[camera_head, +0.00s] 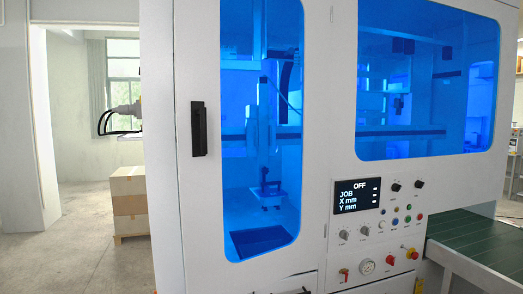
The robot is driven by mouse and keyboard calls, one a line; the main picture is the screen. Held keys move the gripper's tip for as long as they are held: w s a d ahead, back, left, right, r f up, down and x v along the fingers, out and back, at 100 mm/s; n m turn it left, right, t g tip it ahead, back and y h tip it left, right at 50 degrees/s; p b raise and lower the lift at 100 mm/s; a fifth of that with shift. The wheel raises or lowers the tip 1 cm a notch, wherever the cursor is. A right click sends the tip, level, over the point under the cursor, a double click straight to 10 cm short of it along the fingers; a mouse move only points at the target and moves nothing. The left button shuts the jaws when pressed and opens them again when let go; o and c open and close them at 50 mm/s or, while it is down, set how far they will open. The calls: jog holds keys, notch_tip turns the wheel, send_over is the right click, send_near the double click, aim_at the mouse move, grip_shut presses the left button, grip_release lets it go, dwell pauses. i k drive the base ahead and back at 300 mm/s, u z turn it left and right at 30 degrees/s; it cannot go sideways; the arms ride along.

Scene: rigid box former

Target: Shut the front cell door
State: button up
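The front cell door (205,255) is a tall white panel with a rounded blue-tinted window (262,200). It fills the left and middle of the head view. A black upright handle (198,128) sits near its left edge. Small hinge-like parts show along its right edge. The door's bottom edge slants up to the right, more steeply than the fixed panel's lines, so it looks swung out from the cell. How wide it stands cannot be told. My gripper is not in view.
A control panel (372,222) with a display and knobs is right of the door. A green conveyor (480,245) juts out at lower right. Stacked cartons (130,195) stand at left. A white arm part with black cables (125,112) shows beyond the left edge. Floor is clear at lower left.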

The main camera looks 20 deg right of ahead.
aim_at(253, 77)
jog(key=k, duration=1.35)
jog(key=u, duration=0.25)
jog(key=i, duration=1.15)
jog(key=u, duration=0.8)
jog(key=i, duration=0.4)
jog(key=u, duration=0.1)
